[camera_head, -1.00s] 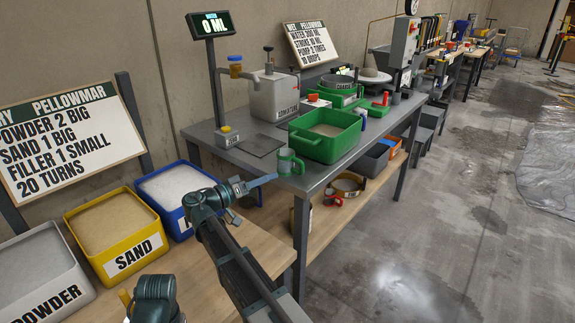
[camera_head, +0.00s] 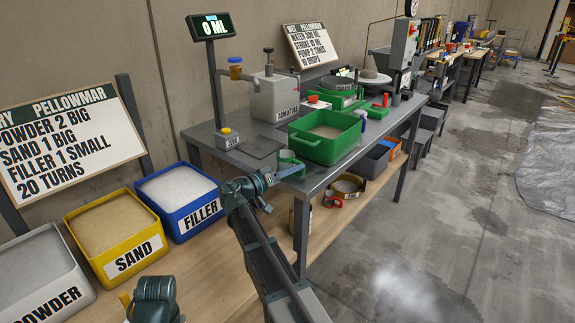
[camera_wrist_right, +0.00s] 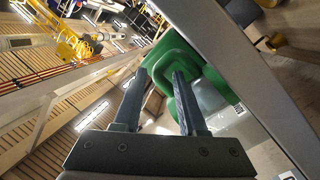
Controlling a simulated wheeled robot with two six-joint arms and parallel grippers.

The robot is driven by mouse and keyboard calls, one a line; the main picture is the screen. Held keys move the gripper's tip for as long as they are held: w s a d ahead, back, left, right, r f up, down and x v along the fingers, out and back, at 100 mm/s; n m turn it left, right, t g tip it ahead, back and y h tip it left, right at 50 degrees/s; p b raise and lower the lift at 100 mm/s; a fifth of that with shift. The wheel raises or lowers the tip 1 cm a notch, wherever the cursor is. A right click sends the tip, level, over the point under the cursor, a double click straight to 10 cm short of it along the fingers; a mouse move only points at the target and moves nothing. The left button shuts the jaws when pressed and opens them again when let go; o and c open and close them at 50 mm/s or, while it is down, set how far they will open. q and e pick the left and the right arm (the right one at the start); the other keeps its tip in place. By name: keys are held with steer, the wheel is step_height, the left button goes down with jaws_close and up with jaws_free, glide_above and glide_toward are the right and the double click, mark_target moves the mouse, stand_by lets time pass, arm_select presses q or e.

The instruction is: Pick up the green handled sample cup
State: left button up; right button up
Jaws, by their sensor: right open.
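The green handled sample cup (camera_head: 288,158) stands at the near corner of the grey metal bench, grey-bodied with green parts. My right gripper (camera_head: 286,188) is open beside it, one finger overlapping the cup's lower part in the head view. In the right wrist view the open fingers (camera_wrist_right: 162,76) are apart, with green surfaces beyond them. The grey and green cup (camera_wrist_right: 211,98) shows to the right of the right finger, partly hidden by it. I cannot tell whether a finger touches the cup.
A green bin (camera_head: 325,149) stands just behind the cup. The metal bench (camera_head: 317,180) has its edge close to my right gripper. Blue filler (camera_head: 197,217), yellow sand (camera_head: 133,257) and grey powder (camera_head: 60,300) bins line the wooden table.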

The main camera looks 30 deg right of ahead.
steer(key=shift+w+d, duration=0.15)
steer(key=shift+d, duration=0.4)
jaws_close()
stand_by(1.0)
